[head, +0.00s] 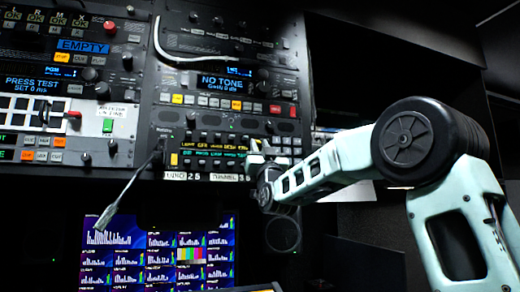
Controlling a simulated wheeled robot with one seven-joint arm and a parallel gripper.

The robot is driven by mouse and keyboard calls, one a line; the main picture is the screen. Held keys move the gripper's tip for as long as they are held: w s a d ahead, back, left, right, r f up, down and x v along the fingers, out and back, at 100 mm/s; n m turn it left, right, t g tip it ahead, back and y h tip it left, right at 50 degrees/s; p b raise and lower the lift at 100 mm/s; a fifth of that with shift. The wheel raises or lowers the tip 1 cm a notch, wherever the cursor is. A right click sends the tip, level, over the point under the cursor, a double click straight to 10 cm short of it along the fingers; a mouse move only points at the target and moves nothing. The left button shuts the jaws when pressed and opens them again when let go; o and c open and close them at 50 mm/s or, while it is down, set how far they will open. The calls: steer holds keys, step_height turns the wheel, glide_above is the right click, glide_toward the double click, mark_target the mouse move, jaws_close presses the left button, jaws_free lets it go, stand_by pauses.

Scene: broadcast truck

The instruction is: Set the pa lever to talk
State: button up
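I cannot make out for certain which control is the pa lever; its lettering is too small to read, and my gripper may cover it. My gripper (257,160) is at the right end of the lower centre panel (210,150), close to its row of small controls. My wrist hides most of the fingers, so I cannot tell whether they are open, shut or touching a control. The arm reaches in from the right.
A gooseneck microphone (112,212) sticks out from the rack, left of my gripper. A white cable (172,55) loops above. A lit monitor (160,250) sits below. A small red-tipped switch (73,114) and a green button (108,125) are at the left.

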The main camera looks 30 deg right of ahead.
steer(key=shift+o, duration=0.5)
steer(key=shift+s+a+f, duration=0.1)
steer(key=shift+s+f, duration=0.1)
steer(key=shift+f, duration=0.1)
steer(key=b+v, duration=0.6)
steer(key=v, duration=1)
steer(key=shift+s+f+b, duration=0.2)
steer(key=shift+s+b, duration=0.1)
steer(key=shift+b, duration=0.1)
